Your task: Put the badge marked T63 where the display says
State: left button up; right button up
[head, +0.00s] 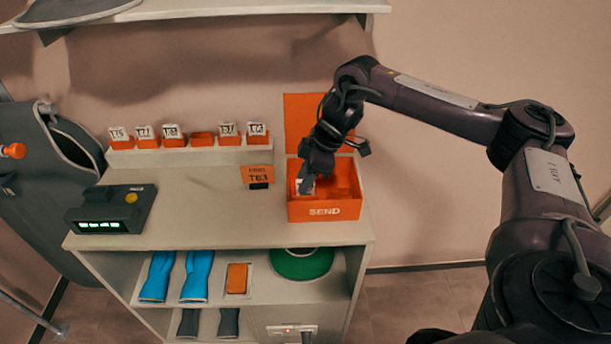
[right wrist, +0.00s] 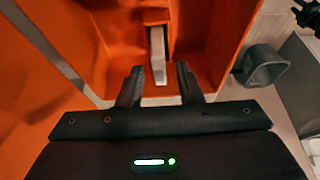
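The orange box marked SEND (head: 324,211) stands with its lid up at the right end of the counter. My right gripper (head: 308,180) reaches down into it. A white badge (right wrist: 158,50) stands in the box on an orange base, its marking not readable. In the right wrist view my right gripper (right wrist: 161,82) is open, its two fingers apart with the badge's near edge in line with the gap; I see no contact. A small orange sign (head: 258,174) reads T63, with a blurred word above. A device with a green lit display (head: 100,225) is at left, its text unreadable. My left gripper is out of view.
A white rack (head: 190,156) at the counter's back holds several badges in orange holders; one holder (head: 202,139) is empty. The counter's middle is clear. Blue items (head: 197,275) and a green round item (head: 302,263) lie on the shelf below.

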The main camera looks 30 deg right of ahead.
jog(key=shift+o, duration=0.3)
jog(key=shift+r, duration=0.1)
jog(key=shift+d+r, duration=0.2)
jog(key=shift+r, duration=0.15)
jog(key=b+v, duration=0.1)
jog(key=v, duration=0.3)
jog(key=shift+s+r, duration=0.1)
jog(key=p+v, duration=0.1)
jog(key=v, duration=0.1)
jog(key=shift+s+r, duration=0.1)
jog(key=shift+r, duration=0.2)
